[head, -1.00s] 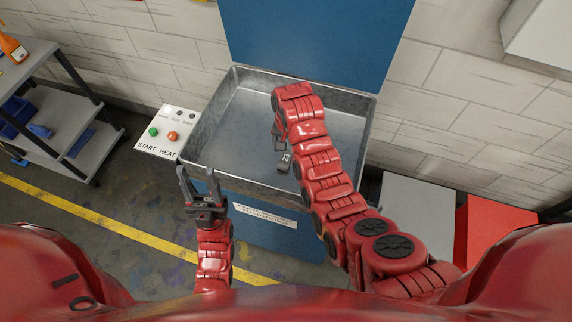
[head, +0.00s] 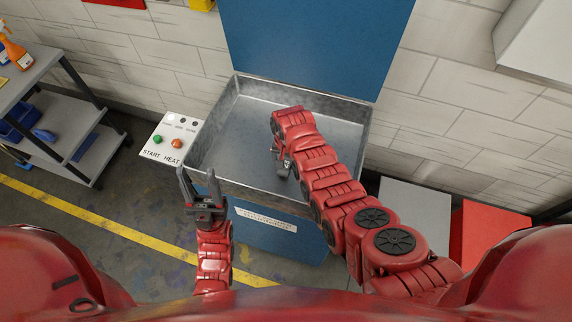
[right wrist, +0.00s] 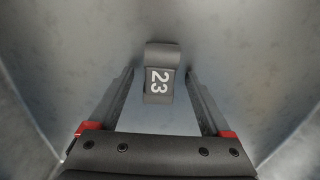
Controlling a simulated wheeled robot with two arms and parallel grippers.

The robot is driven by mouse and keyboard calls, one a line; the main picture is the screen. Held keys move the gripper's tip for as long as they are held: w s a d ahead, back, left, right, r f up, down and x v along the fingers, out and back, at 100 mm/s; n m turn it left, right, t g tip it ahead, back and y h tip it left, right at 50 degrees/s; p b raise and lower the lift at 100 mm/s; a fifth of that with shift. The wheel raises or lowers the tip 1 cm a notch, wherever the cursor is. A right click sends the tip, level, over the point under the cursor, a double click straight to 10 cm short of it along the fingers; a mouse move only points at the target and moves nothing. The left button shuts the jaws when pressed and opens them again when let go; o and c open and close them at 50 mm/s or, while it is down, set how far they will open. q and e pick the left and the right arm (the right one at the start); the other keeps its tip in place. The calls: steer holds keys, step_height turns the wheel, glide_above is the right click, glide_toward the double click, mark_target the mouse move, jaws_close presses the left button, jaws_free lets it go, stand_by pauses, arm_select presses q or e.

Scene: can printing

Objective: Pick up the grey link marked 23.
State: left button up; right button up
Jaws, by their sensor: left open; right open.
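The grey link marked 23 (right wrist: 160,72) lies on the floor of the metal basin, seen in the right wrist view just beyond and between my open right fingers (right wrist: 160,95). Its lower part is between the fingertips, with a gap on both sides. In the head view a small part of the link (head: 282,168) shows beside my right gripper (head: 284,155), which the arm largely hides. My left gripper (head: 200,188) is open and empty, pointing up in front of the basin's left front corner.
The metal basin (head: 345,108) has raised walls around my right gripper. A control panel (head: 172,140) with START and HEAT buttons is at its left. A blue lid (head: 315,45) stands behind. A shelf cart (head: 60,110) is at far left.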

jaws_close()
stand_by(0.4)
steer(key=shift+r, duration=0.1)
